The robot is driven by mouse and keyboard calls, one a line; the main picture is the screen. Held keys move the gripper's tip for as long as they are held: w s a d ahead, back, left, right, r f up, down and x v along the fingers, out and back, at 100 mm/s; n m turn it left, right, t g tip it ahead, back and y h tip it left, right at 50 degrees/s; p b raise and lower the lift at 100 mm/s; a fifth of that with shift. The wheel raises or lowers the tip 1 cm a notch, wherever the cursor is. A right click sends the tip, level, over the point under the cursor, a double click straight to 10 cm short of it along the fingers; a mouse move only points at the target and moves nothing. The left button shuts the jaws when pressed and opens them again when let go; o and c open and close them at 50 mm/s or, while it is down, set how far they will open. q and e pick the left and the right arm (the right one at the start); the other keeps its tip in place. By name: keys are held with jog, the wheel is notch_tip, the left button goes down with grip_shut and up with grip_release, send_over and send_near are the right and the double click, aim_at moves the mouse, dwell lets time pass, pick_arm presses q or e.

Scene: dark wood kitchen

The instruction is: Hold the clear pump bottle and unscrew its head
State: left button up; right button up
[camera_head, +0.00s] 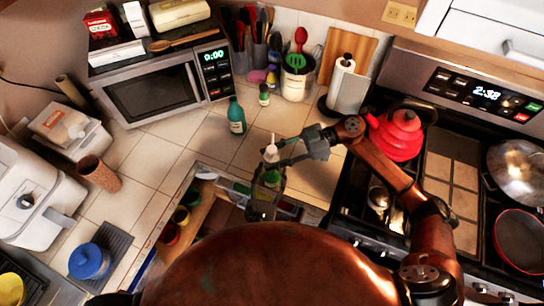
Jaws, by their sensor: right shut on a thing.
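The clear pump bottle (271,178), with green contents, stands upright over the counter's front edge, below its white pump head (271,153). My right gripper (280,156) reaches in from the right and is shut at the pump head. Dark grey finger parts, which look like my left gripper (262,204), are around and below the bottle's lower body. How tightly they close is hard to see. My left arm is mostly hidden behind my own copper-coloured body.
An open drawer (205,205) with coloured cups lies below the bottle. A teal bottle (236,115) and a small green bottle (264,95) stand behind on the tiled counter. A red kettle (398,133) sits on the stove beside my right arm. Tiles left of the teal bottle are clear.

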pick_arm(q)
jog(key=o, duration=0.3)
jog(key=shift+o, duration=0.2)
jog(key=shift+s, duration=0.1)
jog(key=v, duration=1.1)
jog(key=shift+s+a, duration=0.15)
jog(key=shift+s, duration=0.2)
jog(key=shift+f, duration=0.1)
